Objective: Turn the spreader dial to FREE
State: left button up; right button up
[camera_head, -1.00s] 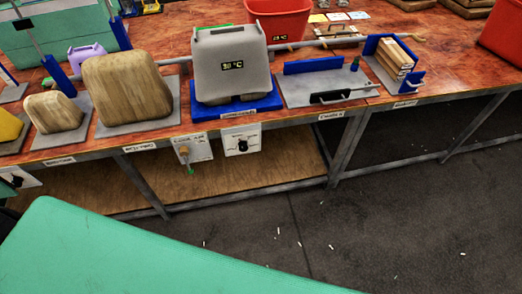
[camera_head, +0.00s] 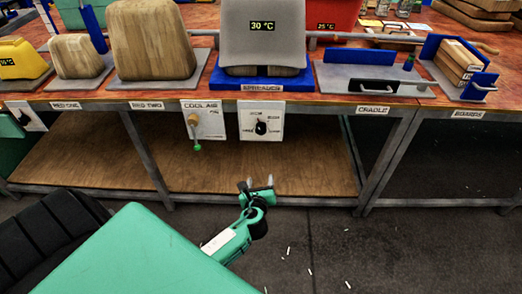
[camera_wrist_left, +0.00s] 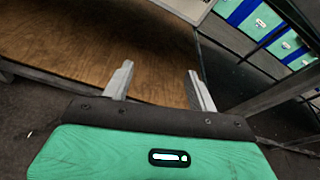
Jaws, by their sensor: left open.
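The spreader dial (camera_head: 261,128) is a black knob on a white panel (camera_head: 274,134). The panel hangs at the bench front below the spreader label and the grey spreader press (camera_head: 262,35). Small words ring the knob, too small to read for certain, and I cannot tell its setting. My left gripper (camera_head: 258,184) is below the dial in the head view, apart from it. In the left wrist view my left gripper (camera_wrist_left: 160,78) has its two fingers wide apart with nothing between them. My right gripper is not in view.
A white COOL AIR panel (camera_head: 204,121) with a brass and green valve (camera_head: 194,132) hangs left of the dial. A wooden lower shelf (camera_head: 90,165) lies below and bench legs (camera_head: 147,160) stand nearby. The floor (camera_head: 400,250) in front is clear except for small white bits.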

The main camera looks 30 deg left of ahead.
pick_arm(q)
notch_tip(320, 180, up, 7)
jog(key=w+m+t+y+b, duration=0.1)
jog(key=m+t+y+b, duration=0.1)
jog(key=m+b, duration=0.1)
jog(key=b, duration=0.2)
send_near(261, 132)
jog(key=shift+y, duration=0.3)
jog(key=x, duration=0.8)
jog(key=shift+w+f, duration=0.1)
jog(key=shift+w, duration=0.05)
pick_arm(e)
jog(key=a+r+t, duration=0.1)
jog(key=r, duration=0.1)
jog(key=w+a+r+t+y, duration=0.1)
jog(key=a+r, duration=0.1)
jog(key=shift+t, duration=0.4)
pick_arm(q)
jog(key=c, duration=1)
